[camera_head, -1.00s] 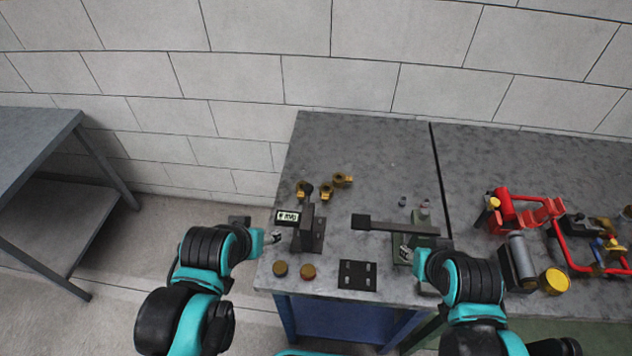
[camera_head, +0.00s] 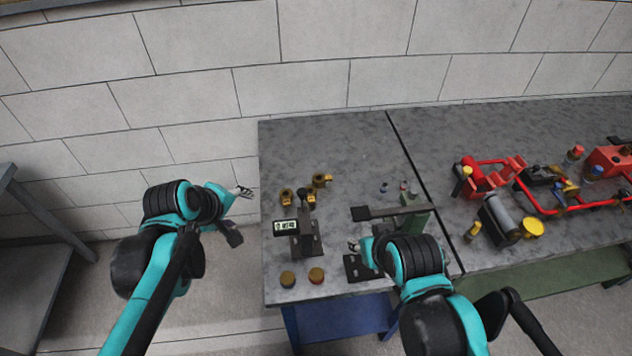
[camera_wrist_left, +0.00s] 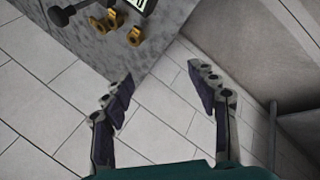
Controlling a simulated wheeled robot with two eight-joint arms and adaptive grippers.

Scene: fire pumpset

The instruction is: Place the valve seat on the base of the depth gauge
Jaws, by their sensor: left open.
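The depth gauge (camera_head: 285,227) is a black stand with a lit digital display, near the left end of the grey table. Brass fittings (camera_head: 320,181) sit behind it; they also show at the top of the left wrist view (camera_wrist_left: 134,36). Two small round discs, one olive (camera_head: 287,279) and one brown (camera_head: 316,275), lie in front of the gauge. I cannot tell which piece is the valve seat. My left gripper (camera_head: 244,192) is open and empty, just off the table's left edge, left of the fittings. My right gripper (camera_head: 354,245) is right of the gauge; its jaws are too small to read.
A black plate with holes (camera_head: 355,268) lies at the front, partly behind my right arm. A green stand with a dark lever (camera_head: 413,216) is behind that arm. Red pump parts (camera_head: 492,177) fill the right table. The table's back left is clear.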

